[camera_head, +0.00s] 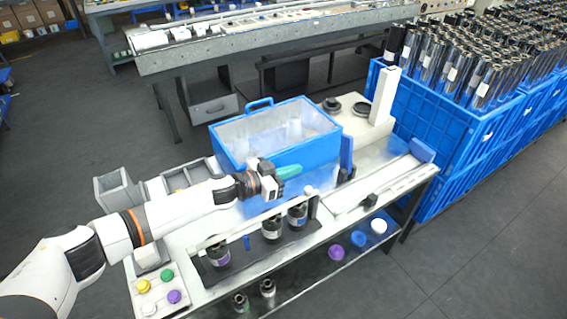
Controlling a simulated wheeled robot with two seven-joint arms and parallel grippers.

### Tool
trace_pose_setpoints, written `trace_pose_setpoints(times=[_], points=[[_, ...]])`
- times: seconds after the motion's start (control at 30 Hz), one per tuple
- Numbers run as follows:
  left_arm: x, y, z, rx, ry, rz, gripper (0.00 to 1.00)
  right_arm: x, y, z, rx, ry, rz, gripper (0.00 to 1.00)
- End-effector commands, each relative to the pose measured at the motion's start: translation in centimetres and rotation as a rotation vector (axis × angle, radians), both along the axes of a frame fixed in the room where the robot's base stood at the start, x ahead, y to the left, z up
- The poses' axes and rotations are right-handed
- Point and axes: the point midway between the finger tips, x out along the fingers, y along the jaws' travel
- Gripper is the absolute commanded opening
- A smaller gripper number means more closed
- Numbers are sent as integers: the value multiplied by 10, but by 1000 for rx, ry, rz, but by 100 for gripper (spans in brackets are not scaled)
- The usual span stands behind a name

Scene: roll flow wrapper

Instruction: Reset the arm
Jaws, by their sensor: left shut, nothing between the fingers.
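My left arm comes in from the left, and its gripper (272,181) is over the middle of the workbench (215,287). The left gripper is shut and holds nothing. It is in front of the blue bin (228,152), close to its front wall. A green thing (289,172) shows just beyond the fingertips; I cannot tell whether they touch. My right arm and gripper are not in view.
Several dark canisters stand in a rack, one of them here (271,227), below my left gripper. Coloured caps lie at the front left, including a purple cap (174,297). Stacked blue crates (436,150) full of metal cylinders stand at the right.

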Motion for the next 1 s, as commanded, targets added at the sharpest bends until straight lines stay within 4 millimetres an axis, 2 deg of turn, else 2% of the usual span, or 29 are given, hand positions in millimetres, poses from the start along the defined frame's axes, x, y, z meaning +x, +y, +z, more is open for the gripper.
trace_pose_setpoints(times=[0.1, 0.3, 0.43, 0.53, 0.7, 0.77, 0.87, 0.97, 1.0], points=[[-7, 12, 14, 1, -3, 0, 0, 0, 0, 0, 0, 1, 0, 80], [-13, 20, 24, 0, 0, 0, 0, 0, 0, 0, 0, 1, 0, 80], [-14, 20, 25, -2, 1, 0, 0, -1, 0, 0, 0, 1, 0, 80], [-23, 10, 21, -14, 6, 17, 0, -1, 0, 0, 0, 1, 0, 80], [-62, -21, 8, -50, 43, 147, 0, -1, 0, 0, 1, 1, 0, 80], [-79, -24, 5, -51, 72, 223, 0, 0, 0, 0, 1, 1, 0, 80], [-105, -14, -3, -17, 144, 361, 0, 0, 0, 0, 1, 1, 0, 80], [-134, 14, -16, 54, 248, 493, 0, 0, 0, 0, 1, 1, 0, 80], [-147, 29, -23, 92, 298, 541, 0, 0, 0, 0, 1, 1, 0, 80]])
